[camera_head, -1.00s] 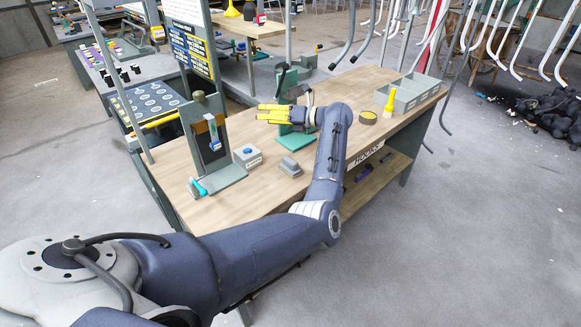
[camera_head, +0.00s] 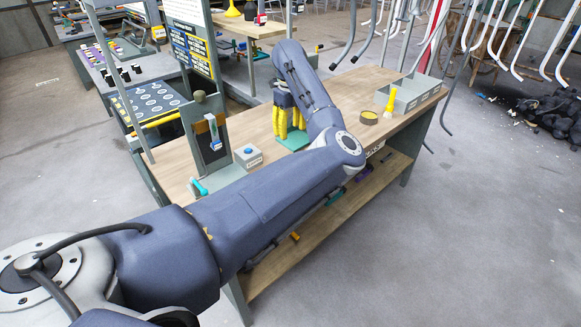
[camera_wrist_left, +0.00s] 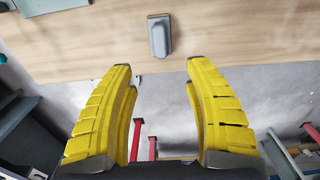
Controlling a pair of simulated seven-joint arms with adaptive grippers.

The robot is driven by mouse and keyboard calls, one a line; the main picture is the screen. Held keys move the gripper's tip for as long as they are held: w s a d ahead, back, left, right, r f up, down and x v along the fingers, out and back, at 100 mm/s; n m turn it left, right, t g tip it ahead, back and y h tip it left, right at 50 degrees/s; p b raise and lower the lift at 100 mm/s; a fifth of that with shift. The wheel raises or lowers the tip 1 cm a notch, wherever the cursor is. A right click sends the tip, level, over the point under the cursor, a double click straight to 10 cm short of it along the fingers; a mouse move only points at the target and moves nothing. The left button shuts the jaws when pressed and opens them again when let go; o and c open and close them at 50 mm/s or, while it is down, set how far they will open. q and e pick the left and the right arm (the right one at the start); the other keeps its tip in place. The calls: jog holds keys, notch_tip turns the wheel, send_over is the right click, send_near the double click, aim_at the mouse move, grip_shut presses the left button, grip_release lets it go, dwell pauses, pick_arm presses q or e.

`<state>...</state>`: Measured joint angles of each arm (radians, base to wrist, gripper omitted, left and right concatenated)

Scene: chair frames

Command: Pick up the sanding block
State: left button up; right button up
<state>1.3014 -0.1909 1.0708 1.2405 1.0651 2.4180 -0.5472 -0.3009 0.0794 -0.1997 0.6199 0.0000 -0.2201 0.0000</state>
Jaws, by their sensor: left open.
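The sanding block appears as a small grey block (camera_wrist_left: 159,36) lying near the table's front edge in the left wrist view. In the head view it is hidden behind my left arm. My left gripper (camera_head: 289,122) has its yellow fingers pointing down over the wooden table (camera_head: 340,92), near a green base plate. In the left wrist view its two fingers (camera_wrist_left: 152,70) are wide apart with nothing between them. The block lies beyond the fingertips there, roughly in line with the gap and apart from them. My right gripper is not in view.
A grey upright stand (camera_head: 210,165), a box with a blue button (camera_head: 248,156) and a teal-handled tool (camera_head: 198,187) are at the table's left. A green base plate (camera_head: 293,140) is mid-table.

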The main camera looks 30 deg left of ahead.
pick_arm(q)
notch_tip(320, 180, down, 14)
jog(key=shift+r, duration=0.2)
jog(key=shift+d, duration=0.1)
dwell(0.5)
jog(key=shift+c, duration=0.5)
grip_shut()
